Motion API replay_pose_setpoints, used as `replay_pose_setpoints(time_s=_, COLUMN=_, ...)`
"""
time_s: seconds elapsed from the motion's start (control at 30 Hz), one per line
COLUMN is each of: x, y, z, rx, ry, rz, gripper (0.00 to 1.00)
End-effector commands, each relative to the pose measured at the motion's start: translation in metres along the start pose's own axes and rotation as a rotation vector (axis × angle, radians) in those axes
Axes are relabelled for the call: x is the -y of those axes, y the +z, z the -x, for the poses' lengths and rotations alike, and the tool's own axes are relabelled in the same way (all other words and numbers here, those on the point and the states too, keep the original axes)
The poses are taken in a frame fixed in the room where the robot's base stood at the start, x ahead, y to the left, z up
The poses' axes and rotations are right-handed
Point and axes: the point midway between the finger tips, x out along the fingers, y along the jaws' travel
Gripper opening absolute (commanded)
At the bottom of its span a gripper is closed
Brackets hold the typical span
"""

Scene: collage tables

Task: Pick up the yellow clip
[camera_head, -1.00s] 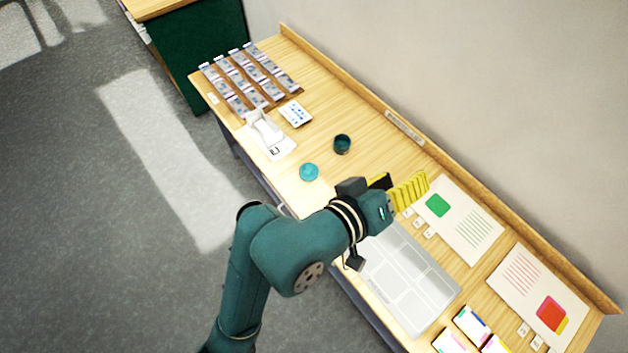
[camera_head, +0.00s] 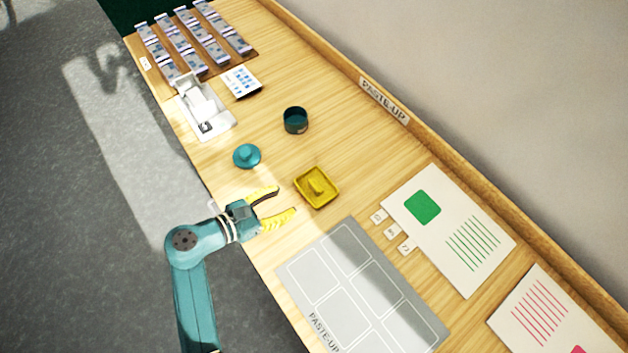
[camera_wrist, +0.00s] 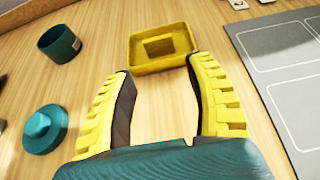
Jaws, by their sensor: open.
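A shallow square yellow tray (camera_head: 301,192) lies on the wooden table, and in the wrist view (camera_wrist: 182,61) it is just beyond my fingertips. A raised yellow piece (camera_head: 318,184) is in its middle, and it also shows in the wrist view (camera_wrist: 160,46). It is the only loose yellow item I see that could be the clip, but its shape is too small to confirm. My gripper (camera_head: 286,200), with yellow ribbed fingers, is open and empty at the table's near edge, to the left of the tray. In the wrist view my fingers (camera_wrist: 162,68) point towards the tray, apart from the yellow piece.
A teal knobbed lid (camera_head: 246,156) and a dark teal cup (camera_head: 296,120) stand beyond the tray. A grey paste-up board (camera_head: 300,283) lies on the near right. Small number tiles (camera_head: 391,231) and a printed sheet (camera_head: 462,270) are further right. A white device (camera_head: 205,106) stands back left.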

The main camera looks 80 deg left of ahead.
Motion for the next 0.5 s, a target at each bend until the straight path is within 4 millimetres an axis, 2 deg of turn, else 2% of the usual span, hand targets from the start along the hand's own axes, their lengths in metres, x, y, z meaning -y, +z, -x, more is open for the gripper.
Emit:
replay_pose_setpoints(time_s=0.03, x=0.001, y=-0.003, z=-0.015, rx=0.0, ry=-0.007, rz=-0.007, gripper=0.54)
replay_pose_setpoints(time_s=0.1, x=0.001, y=-0.003, z=-0.03, rx=0.0, ry=-0.006, rz=-0.008, gripper=0.54)
replay_pose_setpoints(time_s=0.37, x=-0.001, y=-0.002, z=-0.061, rx=0.0, ry=-0.001, rz=-0.007, gripper=0.54)
replay_pose_setpoints(time_s=0.5, x=-0.002, y=-0.002, z=-0.087, rx=0.0, ry=-0.003, rz=-0.008, gripper=0.54)
